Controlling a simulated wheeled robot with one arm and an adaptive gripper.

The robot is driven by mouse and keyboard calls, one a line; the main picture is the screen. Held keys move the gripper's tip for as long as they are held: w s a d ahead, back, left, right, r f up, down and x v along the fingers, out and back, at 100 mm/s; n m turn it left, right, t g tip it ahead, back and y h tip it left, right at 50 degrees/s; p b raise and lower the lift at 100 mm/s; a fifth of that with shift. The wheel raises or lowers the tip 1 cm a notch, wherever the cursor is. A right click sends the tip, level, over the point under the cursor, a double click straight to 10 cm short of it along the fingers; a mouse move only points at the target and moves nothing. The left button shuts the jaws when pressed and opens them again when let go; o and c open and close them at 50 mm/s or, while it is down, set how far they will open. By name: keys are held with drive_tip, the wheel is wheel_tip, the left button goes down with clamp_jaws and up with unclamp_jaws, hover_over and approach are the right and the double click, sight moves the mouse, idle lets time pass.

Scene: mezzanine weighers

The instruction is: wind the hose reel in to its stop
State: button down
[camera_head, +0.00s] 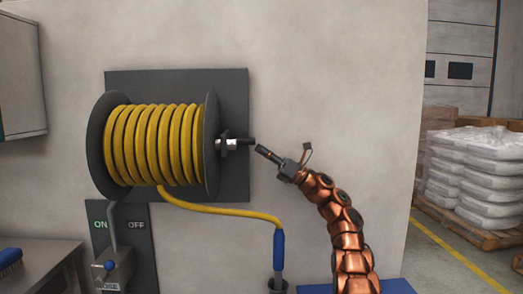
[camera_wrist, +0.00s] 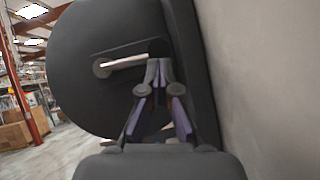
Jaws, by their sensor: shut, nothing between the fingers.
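The hose reel (camera_head: 212,150) is mounted on a dark wall plate, with yellow hose (camera_head: 155,145) wound on its drum. A crank with a dark handle (camera_head: 245,142) sticks out from its right side. A length of hose runs down to a blue-gripped nozzle (camera_head: 279,250) in a holder. My gripper (camera_head: 258,149) is shut and empty, its tip just right of the crank handle and apparently apart from it. In the wrist view, the reel's dark side disc (camera_wrist: 85,75) and pale crank arm (camera_wrist: 125,62) lie ahead of my fingers (camera_wrist: 159,72). The fingertips overlap the dark handle end; contact cannot be told.
An ON/OFF panel (camera_head: 137,250) with a blue-knobbed lever (camera_head: 109,266) is below the reel. A bench with a blue brush (camera_head: 10,260) stands at left. Pallets of white sacks (camera_head: 475,175) are at far right. The wall right of the reel is clear.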

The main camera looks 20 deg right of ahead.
drive_tip(key=shift+w+r+n+g+y+p, duration=0.15)
drive_tip(key=shift+r+n+g+y+p, duration=0.3)
drive_tip(key=shift+p, duration=0.65)
drive_tip(key=shift+w+r+n+g+y+p, duration=0.15)
drive_tip(key=shift+n+g+p, duration=0.3)
drive_tip(key=shift+n+p, duration=0.5)
drive_tip(key=shift+s+r+p, duration=0.1)
drive_tip(key=shift+p, duration=0.55)
drive_tip(key=shift+r+n+g+p, duration=0.25)
drive_tip(key=shift+n+g+p, duration=0.2)
drive_tip(key=shift+p, duration=0.65)
